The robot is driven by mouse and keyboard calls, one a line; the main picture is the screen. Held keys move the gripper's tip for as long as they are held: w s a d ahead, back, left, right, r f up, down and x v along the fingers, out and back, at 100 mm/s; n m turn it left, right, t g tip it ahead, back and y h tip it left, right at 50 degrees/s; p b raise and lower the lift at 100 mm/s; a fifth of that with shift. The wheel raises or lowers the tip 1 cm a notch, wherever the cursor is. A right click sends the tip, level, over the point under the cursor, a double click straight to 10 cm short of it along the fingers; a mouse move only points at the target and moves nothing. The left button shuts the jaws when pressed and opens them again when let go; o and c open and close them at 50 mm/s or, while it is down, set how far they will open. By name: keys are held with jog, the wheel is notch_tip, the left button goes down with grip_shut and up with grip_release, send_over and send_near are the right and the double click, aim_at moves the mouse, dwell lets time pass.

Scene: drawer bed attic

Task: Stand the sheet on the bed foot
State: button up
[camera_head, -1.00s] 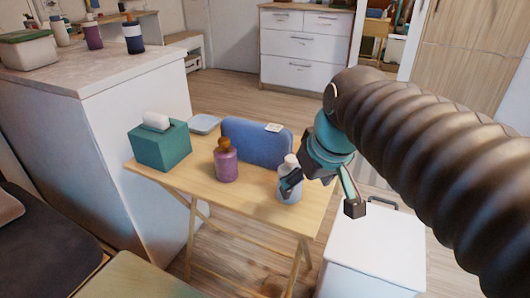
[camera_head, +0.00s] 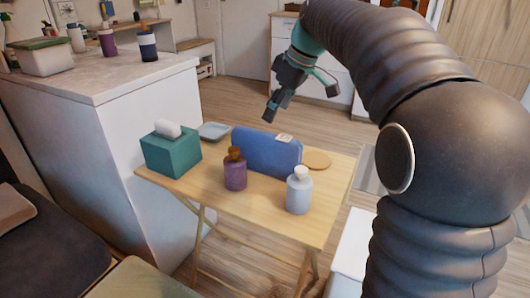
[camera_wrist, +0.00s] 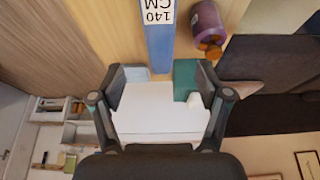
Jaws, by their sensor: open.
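A blue, soft-edged folded sheet (camera_head: 268,154) stands upright on its long edge on the small wooden table (camera_head: 275,225), with a white tag on top. In the wrist view the sheet (camera_wrist: 159,48) is seen from above, and its tag reads "140 CM". My gripper (camera_head: 301,103) is open and empty, above and behind the sheet in the head view. In the wrist view the gripper's fingers (camera_wrist: 162,98) are spread apart, with the sheet's end just beyond them. A dark bed-like surface (camera_head: 45,235) lies at lower left; I cannot tell which part is its foot.
On the table are a teal tissue box (camera_head: 172,152), a purple bottle (camera_head: 235,174), a pale bottle (camera_head: 299,194), a light-blue dish (camera_head: 213,131) and a round wooden disc (camera_head: 317,160). A white counter (camera_head: 105,85) stands left. Floor behind the table is clear.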

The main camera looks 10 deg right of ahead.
aim_at(262, 145)
jog(key=x, duration=0.7)
jog(key=shift+f+b, duration=0.1)
jog(key=shift+b, duration=0.2)
jog(key=x, duration=0.3)
jog(key=shift+s+d+f, duration=0.1)
jog(key=shift+f, duration=0.4)
jog(key=shift+a+f, duration=0.25)
jog(key=shift+f, duration=0.35)
jog(key=shift+c, duration=0.2)
grip_shut()
jog(key=shift+r, duration=0.1)
